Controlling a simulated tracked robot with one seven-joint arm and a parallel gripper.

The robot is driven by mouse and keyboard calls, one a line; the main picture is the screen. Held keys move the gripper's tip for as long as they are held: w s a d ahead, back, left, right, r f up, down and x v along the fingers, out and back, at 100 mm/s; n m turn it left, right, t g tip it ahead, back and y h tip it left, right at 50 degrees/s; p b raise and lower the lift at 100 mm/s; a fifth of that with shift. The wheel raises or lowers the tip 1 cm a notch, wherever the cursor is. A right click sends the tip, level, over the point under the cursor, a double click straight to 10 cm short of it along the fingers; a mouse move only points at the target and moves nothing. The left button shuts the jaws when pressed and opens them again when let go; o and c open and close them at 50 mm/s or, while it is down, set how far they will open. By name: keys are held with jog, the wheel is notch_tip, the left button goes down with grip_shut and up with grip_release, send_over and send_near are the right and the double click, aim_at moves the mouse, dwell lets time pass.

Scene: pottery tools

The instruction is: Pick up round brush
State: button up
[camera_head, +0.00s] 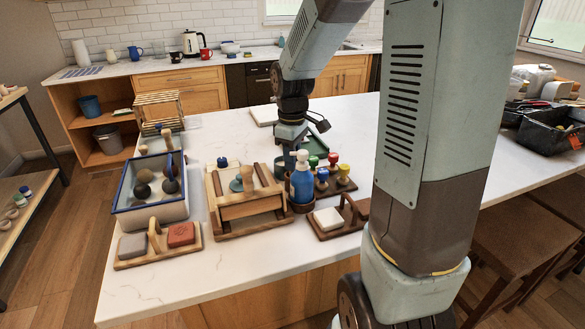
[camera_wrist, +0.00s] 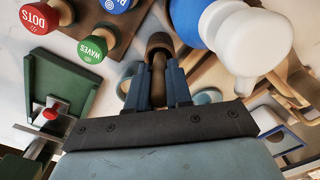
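My gripper (camera_wrist: 157,72) points down over the table, behind the blue bottle in the head view (camera_head: 291,150). In the wrist view its two blue fingers stand close together on either side of a slim brown thing with a wider dark-brown end (camera_wrist: 158,43). This looks like the round brush, and the fingers appear closed on its stem. Its far end and whatever it rests on are partly hidden by the fingers. In the head view I cannot make the brush out, as the bottle and my gripper cover that spot.
A blue bottle with a white top (camera_head: 301,180) stands close in front of my gripper. Stamps with coloured tops (camera_head: 322,178) are beside it, and a green tray (camera_wrist: 62,88) is close by. A wooden press (camera_head: 243,200) and blue-rimmed bin (camera_head: 150,212) stand left. The table behind is mostly clear.

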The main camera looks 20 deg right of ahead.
jog(key=shift+c, duration=1.2)
jog(key=shift+r, duration=0.15)
notch_tip(320, 180, up, 17)
jog(key=w+f, duration=0.3)
jog(key=f, duration=0.5)
jog(key=w+f, duration=0.4)
jog(key=f, duration=0.3)
jog(key=shift+f, duration=0.35)
dwell(0.8)
